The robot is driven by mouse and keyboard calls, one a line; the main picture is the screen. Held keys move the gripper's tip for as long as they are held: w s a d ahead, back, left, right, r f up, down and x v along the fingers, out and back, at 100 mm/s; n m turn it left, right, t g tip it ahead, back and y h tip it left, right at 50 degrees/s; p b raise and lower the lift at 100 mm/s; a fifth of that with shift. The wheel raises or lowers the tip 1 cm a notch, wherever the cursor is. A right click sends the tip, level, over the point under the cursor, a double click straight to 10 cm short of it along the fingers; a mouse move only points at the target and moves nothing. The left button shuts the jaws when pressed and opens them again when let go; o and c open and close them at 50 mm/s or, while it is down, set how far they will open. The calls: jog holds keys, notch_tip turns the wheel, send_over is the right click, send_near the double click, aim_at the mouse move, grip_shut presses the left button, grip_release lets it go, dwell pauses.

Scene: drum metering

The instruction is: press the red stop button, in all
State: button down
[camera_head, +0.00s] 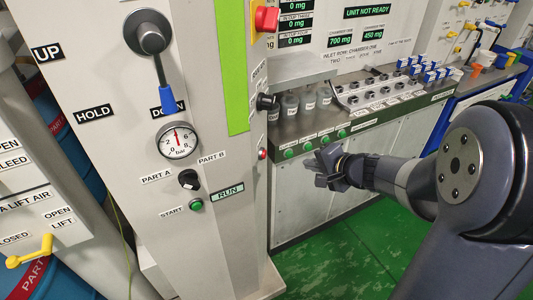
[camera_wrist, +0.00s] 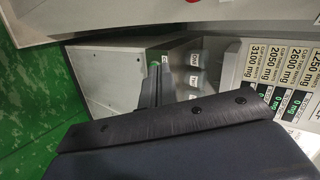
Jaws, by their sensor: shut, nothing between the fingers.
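A small round red button (camera_head: 263,154) sits on the right side face of the grey column (camera_head: 225,265), below a black knob. I cannot read any label on it. A larger red piece on a yellow base (camera_head: 266,19) is higher on the same side; I cannot tell its label. My gripper (camera_head: 313,165) is shut and empty, to the right of the column and apart from the small red button, in front of the bench.
The bench (camera_head: 410,108) behind my gripper carries bottles (camera_head: 290,105) and has several green buttons (camera_head: 290,153) along its front. The column's front has a gauge (camera_head: 177,140), a lever (camera_head: 165,95) and a green start button (camera_head: 196,204). Green floor (camera_head: 360,245) is clear below.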

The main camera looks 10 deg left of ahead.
aim_at(264, 154)
jog(key=w+a, duration=0.1)
jog(key=a, duration=0.7)
jog(key=shift+w+a, duration=0.3)
jog(key=shift+w, duration=0.05)
dwell(1.8)
jog(key=shift+a+b, duration=0.35)
jog(key=shift+a, duration=0.1)
jog(key=shift+w+a, duration=0.15)
jog(key=shift+a, duration=0.25)
dwell(0.4)
jog(key=shift+d+b, duration=0.2)
jog(key=shift+b, duration=0.1)
jog(key=shift+s+d, duration=0.2)
jog(key=shift+d, duration=0.45)
